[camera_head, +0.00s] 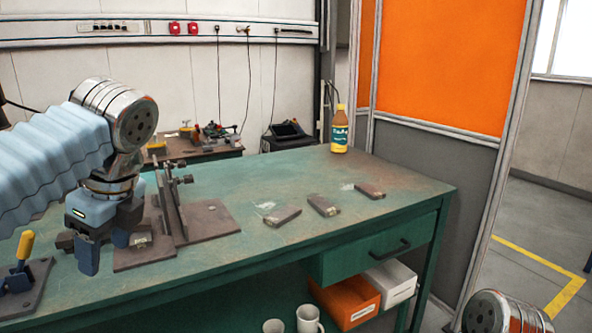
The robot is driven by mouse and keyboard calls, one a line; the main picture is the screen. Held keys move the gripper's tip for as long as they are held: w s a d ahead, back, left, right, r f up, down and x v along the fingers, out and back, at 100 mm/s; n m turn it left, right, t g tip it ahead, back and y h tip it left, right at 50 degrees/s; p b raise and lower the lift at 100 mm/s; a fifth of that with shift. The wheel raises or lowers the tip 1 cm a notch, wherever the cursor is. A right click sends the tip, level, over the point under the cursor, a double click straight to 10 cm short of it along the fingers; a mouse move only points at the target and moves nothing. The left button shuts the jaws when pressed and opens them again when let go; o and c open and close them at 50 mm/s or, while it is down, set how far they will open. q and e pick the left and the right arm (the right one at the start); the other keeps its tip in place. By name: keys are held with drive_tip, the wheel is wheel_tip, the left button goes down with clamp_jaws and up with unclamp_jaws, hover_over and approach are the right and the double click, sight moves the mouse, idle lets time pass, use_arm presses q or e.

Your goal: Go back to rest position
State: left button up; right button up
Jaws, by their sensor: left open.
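My left gripper (104,247) is at the left of the green workbench (300,185), pointing down with its dark blue fingers apart. It is beside a metal fixture (172,212) with upright plates on a brown base plate. A small metal piece (141,240) sits on the base right by the fingers; I see nothing held between them. At the lower right a rounded metal part of my right arm (500,315) shows; the right gripper is out of view. Several small brown metal blocks, one of them in the middle (323,205), lie on the bench right of the fixture.
A yellow bottle (340,130) stands at the bench's back corner. A yellow-handled clamp (22,262) is at the left front. Orange (347,300) and white (393,282) bins and white mugs (308,318) are below the bench. An orange partition (450,60) stands behind right.

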use_arm(q)
drive_tip(key=w+d+f+n+h, duration=0.1)
drive_tip(key=w+d+f, duration=0.2)
drive_tip(key=w+f, duration=0.35)
drive_tip(key=w+d+f+h, duration=0.1)
drive_tip(key=w+d+f, duration=0.2)
drive_tip(key=f, duration=0.7)
drive_tip(key=d+f+n+g+h, duration=0.1)
drive_tip(key=d+f+n+h, duration=0.15)
drive_tip(key=f, duration=0.65)
drive_tip(key=d+f+n+h, duration=0.15)
drive_tip(key=d+f, duration=0.25)
drive_tip(key=f, duration=0.5)
drive_tip(key=s+d+f+n+h, duration=0.1)
drive_tip(key=s+d+f+n, duration=0.25)
drive_tip(key=f, duration=0.55)
drive_tip(key=s+d+f+n+h, duration=0.1)
drive_tip(key=s+d+f+n, duration=0.1)
drive_tip(key=s+f+n, duration=1.1)
drive_tip(key=s+f, duration=0.1)
drive_tip(key=f, duration=0.2)
drive_tip(key=shift+f+t, duration=0.25)
drive_tip(key=shift+t, duration=0.05)
drive_tip(key=shift+d, duration=0.1)
